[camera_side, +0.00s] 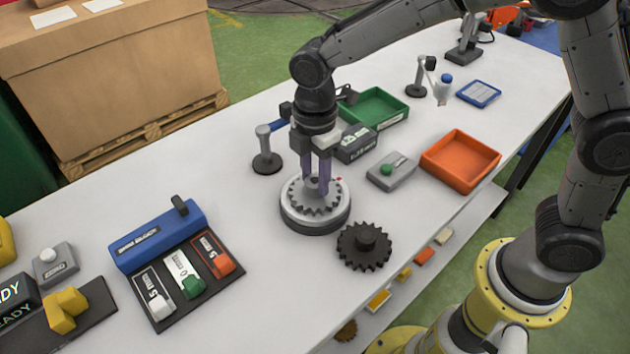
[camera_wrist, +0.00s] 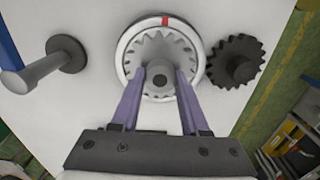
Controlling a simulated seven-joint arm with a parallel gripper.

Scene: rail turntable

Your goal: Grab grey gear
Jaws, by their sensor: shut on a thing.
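A grey gear (camera_wrist: 156,52) with a central hub (camera_wrist: 160,76) sits on the round white turntable (camera_wrist: 125,45), which has a red mark at its far rim. My gripper (camera_side: 318,190) points down over the turntable, and its purple fingers are shut on the grey gear's hub. The fingers (camera_wrist: 160,74) stand on either side of the hub in the wrist view. In the side view the gear's teeth (camera_side: 302,203) show around the fingers, and the gear looks level with the turntable top. A dark gear (camera_side: 364,246) with a hub lies on the table to the right, apart from the turntable.
A grey post on a round base (camera_side: 266,162) stands close left of my gripper. A grey box with a green button (camera_side: 391,170), an orange tray (camera_side: 461,160) and a green tray (camera_side: 378,107) are nearby.

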